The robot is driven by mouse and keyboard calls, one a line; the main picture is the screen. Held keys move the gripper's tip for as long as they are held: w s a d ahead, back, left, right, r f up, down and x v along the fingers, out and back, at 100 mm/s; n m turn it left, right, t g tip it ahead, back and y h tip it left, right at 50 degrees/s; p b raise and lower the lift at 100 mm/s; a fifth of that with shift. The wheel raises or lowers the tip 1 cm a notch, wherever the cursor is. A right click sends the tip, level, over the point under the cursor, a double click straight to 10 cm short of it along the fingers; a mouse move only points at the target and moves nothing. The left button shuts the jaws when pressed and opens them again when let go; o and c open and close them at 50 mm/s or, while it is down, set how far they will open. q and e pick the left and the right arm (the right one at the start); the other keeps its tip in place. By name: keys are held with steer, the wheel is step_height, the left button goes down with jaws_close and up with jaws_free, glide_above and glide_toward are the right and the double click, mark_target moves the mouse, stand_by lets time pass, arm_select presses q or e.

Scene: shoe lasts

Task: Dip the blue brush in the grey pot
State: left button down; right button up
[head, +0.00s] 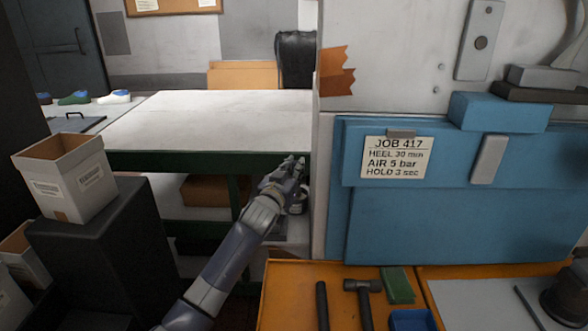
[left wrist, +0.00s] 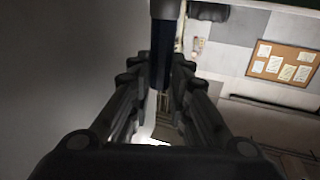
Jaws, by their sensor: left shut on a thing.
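My left gripper (head: 290,168) is raised in front of the right end of the white-topped table. In the left wrist view its fingers (left wrist: 158,75) are closed around a dark blue shaft with a greyish upper end, which looks like the blue brush (left wrist: 161,68). The brush's other end is hidden between the fingers. In the head view the brush cannot be made out. A dark grey round vessel (head: 568,296), cut off at the lower right edge, may be the grey pot; I cannot tell for sure. My right gripper is not in view.
The white-topped table (head: 210,120) is largely bare. A blue panelled machine (head: 420,225) stands close to the right of my left gripper. A hammer (head: 362,290) and a green block (head: 397,286) lie on the orange bench. A carton (head: 70,185) stands at left.

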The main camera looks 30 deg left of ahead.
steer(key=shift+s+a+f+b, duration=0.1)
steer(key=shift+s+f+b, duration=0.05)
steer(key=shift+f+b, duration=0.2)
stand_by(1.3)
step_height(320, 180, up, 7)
steer(key=p, duration=0.6)
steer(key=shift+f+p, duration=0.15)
steer(key=shift+p, duration=0.2)
stand_by(0.6)
